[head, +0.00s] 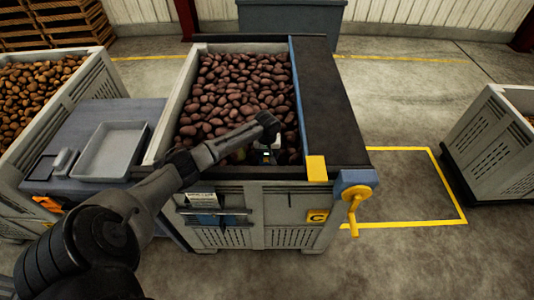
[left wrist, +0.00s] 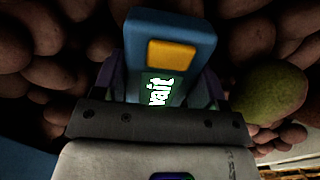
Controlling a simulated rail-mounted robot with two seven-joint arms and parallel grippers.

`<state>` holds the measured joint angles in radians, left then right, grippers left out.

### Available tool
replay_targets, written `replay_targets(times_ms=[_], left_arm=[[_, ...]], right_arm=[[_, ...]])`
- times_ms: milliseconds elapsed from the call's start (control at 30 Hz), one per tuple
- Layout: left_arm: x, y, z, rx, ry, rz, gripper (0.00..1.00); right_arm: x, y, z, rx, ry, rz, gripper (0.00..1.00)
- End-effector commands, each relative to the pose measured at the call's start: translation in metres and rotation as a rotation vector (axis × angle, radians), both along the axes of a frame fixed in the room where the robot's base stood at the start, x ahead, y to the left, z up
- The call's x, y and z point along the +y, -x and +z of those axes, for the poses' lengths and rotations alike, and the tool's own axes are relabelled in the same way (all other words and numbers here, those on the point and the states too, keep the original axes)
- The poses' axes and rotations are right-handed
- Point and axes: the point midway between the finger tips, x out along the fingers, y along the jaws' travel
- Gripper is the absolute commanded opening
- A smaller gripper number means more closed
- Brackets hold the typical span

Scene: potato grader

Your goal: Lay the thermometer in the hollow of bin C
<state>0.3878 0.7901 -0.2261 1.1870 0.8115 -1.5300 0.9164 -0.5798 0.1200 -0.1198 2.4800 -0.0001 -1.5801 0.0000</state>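Bin C (head: 290,203) is a grey crate with a yellow "C" label on its front, full of reddish-brown potatoes. My left arm reaches over its front wall. My left gripper (head: 267,157) is low at the front part of the potatoes, partly hidden by my arm. In the left wrist view the thermometer (left wrist: 180,28), blue with a yellow button and a lit display reading "wait", sits between the fingers, which appear closed on its sides. Potatoes lie close around it. My right gripper is not in view.
A greenish potato (left wrist: 268,93) lies right of the thermometer. A dark panel (head: 335,100) runs along the bin's right side, with a yellow crank (head: 354,208) at its front. A grey tray (head: 108,152) stands on the left bench. Another potato crate (head: 88,98) is farther left.

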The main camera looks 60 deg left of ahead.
Motion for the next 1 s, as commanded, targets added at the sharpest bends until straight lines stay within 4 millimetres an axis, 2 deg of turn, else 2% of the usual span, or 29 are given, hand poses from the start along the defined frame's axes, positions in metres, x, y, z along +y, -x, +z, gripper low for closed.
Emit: replay_targets(times_ms=[33,267,567,667,1000], left_arm=[[0.0,0.0,0.0,0.0,0.0,0.0,0.69],[0.0,0.0,0.0,0.0,0.0,0.0,0.91],[0.0,0.0,0.003,0.0,-0.001,0.0,0.91],[0.0,0.0,0.014,-0.001,0.0,-0.001,0.91],[0.0,0.0,0.077,-0.001,0.0,-0.002,0.91]], right_arm=[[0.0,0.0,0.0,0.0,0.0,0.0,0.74],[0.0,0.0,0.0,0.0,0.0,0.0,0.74],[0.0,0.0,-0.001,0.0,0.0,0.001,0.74],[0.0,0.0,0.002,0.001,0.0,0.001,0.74],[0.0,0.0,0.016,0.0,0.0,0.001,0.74]])
